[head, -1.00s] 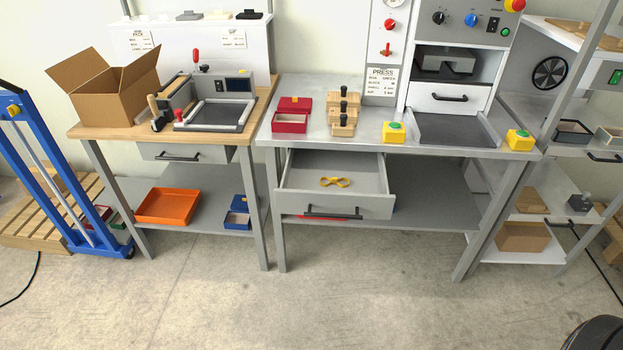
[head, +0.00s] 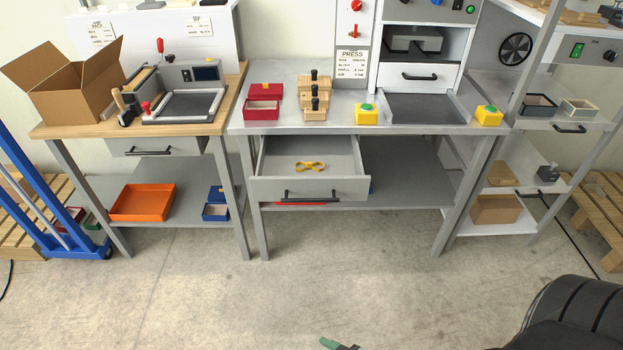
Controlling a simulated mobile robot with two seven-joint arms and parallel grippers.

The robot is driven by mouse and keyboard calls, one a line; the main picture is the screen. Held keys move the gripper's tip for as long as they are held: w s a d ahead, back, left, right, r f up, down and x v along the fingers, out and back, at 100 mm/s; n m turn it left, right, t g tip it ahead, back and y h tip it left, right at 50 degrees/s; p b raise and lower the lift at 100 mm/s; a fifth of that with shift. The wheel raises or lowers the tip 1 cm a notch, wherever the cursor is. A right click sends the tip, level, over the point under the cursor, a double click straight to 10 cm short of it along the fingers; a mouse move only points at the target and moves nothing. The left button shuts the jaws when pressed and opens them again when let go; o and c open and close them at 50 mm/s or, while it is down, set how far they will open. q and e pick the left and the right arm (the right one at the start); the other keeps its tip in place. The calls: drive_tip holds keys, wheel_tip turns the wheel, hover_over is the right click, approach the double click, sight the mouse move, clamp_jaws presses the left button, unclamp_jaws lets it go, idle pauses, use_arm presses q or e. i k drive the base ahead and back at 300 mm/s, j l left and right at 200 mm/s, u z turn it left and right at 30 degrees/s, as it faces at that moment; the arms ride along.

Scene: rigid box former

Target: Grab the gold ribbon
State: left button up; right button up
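The gold ribbon (head: 310,166) lies as a small bow-shaped loop inside the open grey drawer (head: 310,190) under the metal press table. It rests on the drawer floor toward the back, with nothing touching it. A dark arm part of mine shows at the lower right. A small green and dark tip shows at the bottom edge; I cannot tell what it belongs to. Neither gripper can be made out in the head view.
The metal table (head: 340,118) above the drawer holds a red box (head: 263,108), wooden blocks (head: 314,100) and yellow button boxes (head: 367,115). An orange tray (head: 142,203) sits on the lower shelf at left. The concrete floor (head: 300,270) before the drawer is clear.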

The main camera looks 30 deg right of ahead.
sight(310, 165)
drive_tip(key=z, duration=0.45)
drive_tip(key=i+j+z, duration=0.2)
drive_tip(key=z, duration=0.3)
drive_tip(key=i+j+z, duration=0.15)
drive_tip(key=j+z, duration=0.3)
drive_tip(key=i+j+z, duration=0.15)
drive_tip(key=j, duration=0.25)
drive_tip(key=j+z, duration=0.15)
drive_tip(key=j, duration=0.3)
drive_tip(key=i, duration=0.05)
